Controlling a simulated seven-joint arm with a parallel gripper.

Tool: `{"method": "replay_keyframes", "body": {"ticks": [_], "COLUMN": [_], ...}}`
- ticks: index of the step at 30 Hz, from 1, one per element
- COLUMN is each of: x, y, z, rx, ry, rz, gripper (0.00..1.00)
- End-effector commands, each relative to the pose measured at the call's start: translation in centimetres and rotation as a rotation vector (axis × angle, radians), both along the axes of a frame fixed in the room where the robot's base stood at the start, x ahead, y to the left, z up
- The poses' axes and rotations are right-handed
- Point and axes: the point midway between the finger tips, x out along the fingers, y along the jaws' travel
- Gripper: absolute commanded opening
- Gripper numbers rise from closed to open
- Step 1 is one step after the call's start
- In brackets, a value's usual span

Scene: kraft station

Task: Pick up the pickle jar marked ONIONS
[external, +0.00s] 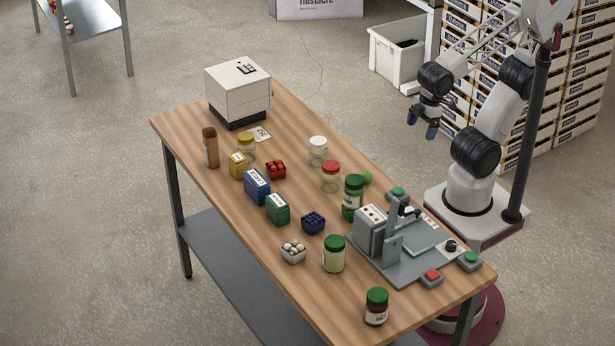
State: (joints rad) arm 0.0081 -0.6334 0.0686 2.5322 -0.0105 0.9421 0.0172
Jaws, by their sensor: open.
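Several jars stand on the wooden table (300,215). Three have green lids: one with dark green contents (353,198), one with pale yellow-green contents (334,256) nearer the front, and one with dark contents (376,309) at the front end. Their label print is too small to read, so I cannot tell which is marked ONIONS. A white-lidded jar (318,157), a red-lidded jar (330,181) and a yellow-lidded jar (246,152) look clear and stand farther back. My gripper (424,121) is open and empty, with blue fingertips, raised beyond the table's right edge, apart from every jar.
A grey machine (393,262) with buttons fills the table's right side. Small boxes (257,187), berry punnets (313,223), a round green thing (367,178) and a brown cup (210,150) crowd the middle and left. A white box device (238,90) stands at the back.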

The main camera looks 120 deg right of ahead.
Motion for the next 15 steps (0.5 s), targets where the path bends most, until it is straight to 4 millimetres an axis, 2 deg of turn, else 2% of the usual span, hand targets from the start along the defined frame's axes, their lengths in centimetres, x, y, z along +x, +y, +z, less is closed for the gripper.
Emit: {"method": "replay_keyframes", "body": {"ticks": [8, 15], "x": [0.0, 0.0], "y": [0.0, 0.0], "z": [0.9, 4.8], "rx": [0.000, 0.000], "ry": [-0.002, -0.004], "rz": [0.000, 0.000], "gripper": [0.94, 0.94]}}
